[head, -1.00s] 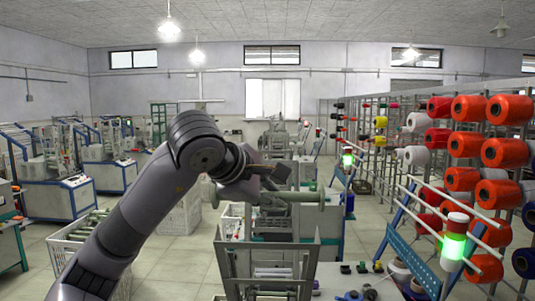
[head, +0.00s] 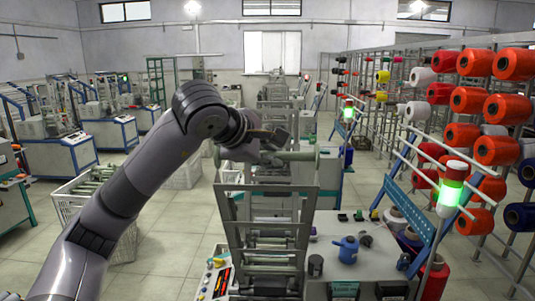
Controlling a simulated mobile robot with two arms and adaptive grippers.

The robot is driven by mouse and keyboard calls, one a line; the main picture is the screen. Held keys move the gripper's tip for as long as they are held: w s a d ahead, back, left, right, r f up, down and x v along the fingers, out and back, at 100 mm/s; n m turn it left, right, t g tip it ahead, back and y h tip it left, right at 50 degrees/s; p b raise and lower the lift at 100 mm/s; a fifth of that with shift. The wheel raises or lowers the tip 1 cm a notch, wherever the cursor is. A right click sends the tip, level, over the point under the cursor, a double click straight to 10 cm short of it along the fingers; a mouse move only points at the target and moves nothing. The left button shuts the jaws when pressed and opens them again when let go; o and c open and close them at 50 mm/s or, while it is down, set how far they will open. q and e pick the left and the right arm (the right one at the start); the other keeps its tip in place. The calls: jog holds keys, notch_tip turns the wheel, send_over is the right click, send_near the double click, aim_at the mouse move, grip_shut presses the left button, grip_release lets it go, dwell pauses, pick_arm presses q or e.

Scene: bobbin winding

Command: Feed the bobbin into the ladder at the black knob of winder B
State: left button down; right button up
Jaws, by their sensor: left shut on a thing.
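My left gripper (head: 272,140) is shut on a pale green bobbin (head: 302,156) and holds it roughly level in the air. The bobbin's right flange is in view; much of its left part is hidden by the gripper. Below it in the picture stands the grey metal ladder (head: 304,212) of the nearest winder, with upright rails and cross bars. The bobbin appears above the ladder's top, apart from it. A dark round knob-like part (head: 315,266) is on the winder's table beside the ladder; I cannot tell if it is the black knob. My right gripper is not in view.
On the winder's table (head: 375,262) are a blue pot-like part (head: 348,249) and small coloured knobs. A crate of green bobbins (head: 75,205) stands left. A green signal lamp (head: 451,190) and a rack of orange spools (head: 471,100) stand right.

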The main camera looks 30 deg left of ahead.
pick_arm(q)
jog(key=shift+s+d, duration=0.1)
jog(key=shift+f, duration=0.1)
dwell(0.3)
notch_tip(320, 180, down, 5)
jog(key=w+a+b, duration=0.1)
jog(key=w+b, duration=0.1)
jog(key=b, duration=0.2)
jog(key=shift+w+a+f, duration=0.15)
jog(key=shift+a+f, duration=0.05)
dwell(0.3)
jog(key=shift+w+a+f+b, duration=0.2)
jog(key=shift+w+f+b, duration=0.15)
jog(key=shift+f+b, duration=0.45)
jog(key=shift+w+a+f+b, duration=0.25)
jog(key=shift+f+b, duration=0.35)
jog(key=shift+f, duration=0.4)
jog(key=shift+w+a+f+b, duration=0.15)
jog(key=shift+w+f+b, duration=0.25)
jog(key=shift+f+b, duration=0.4)
jog(key=shift+f, duration=0.2)
